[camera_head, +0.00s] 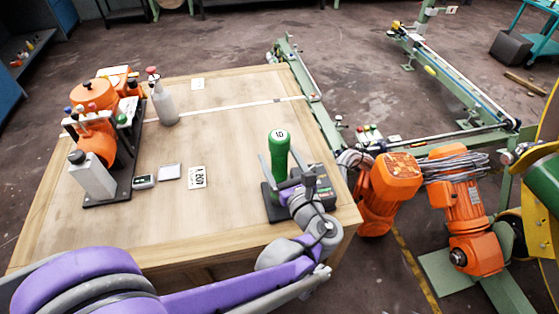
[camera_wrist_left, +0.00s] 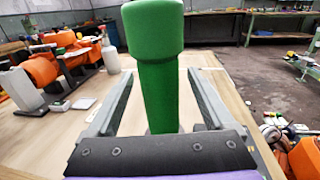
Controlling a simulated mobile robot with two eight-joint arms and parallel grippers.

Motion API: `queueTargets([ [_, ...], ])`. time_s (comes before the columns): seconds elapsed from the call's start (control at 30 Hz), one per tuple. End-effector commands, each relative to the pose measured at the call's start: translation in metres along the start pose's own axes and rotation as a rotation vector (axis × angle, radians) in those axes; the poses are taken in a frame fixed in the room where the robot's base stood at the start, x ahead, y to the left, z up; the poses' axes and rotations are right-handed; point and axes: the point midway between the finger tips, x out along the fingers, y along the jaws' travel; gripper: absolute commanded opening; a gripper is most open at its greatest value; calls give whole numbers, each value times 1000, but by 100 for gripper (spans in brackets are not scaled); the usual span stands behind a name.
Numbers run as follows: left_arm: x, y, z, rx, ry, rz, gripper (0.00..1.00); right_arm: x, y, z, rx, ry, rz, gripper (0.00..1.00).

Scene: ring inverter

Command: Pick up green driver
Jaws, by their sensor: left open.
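The green driver (camera_head: 279,152) stands upright near the front right corner of the wooden table, its round top marked with a white label. Its lower end is hidden behind my gripper in the head view. My left gripper (camera_head: 285,172) is open, with one finger on each side of the driver. In the left wrist view the green driver (camera_wrist_left: 158,75) rises between the two fingers of my left gripper (camera_wrist_left: 160,95), with visible gaps on both sides. My right gripper is not in view.
The wooden table (camera_head: 215,150) has clear room in its middle. An orange device (camera_head: 95,130) on a dark base and a spray bottle (camera_head: 163,103) stand at left. Small cards (camera_head: 197,178) lie flat. Orange motors (camera_head: 388,185) stand beyond the right edge.

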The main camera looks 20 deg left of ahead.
Motion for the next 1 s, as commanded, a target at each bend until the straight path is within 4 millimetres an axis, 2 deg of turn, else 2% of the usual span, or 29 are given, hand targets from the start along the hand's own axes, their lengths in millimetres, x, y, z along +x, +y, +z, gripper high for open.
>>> queueTargets([
  [0.17, 0, 0, 0, 0, 0, 0, 86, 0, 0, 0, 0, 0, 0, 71],
  [0.63, 0, 0, 0, 0, 0, 0, 2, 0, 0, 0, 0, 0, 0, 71],
  [1.0, 0, 0, 3, 0, -2, 0, 0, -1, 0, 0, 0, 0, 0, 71],
])
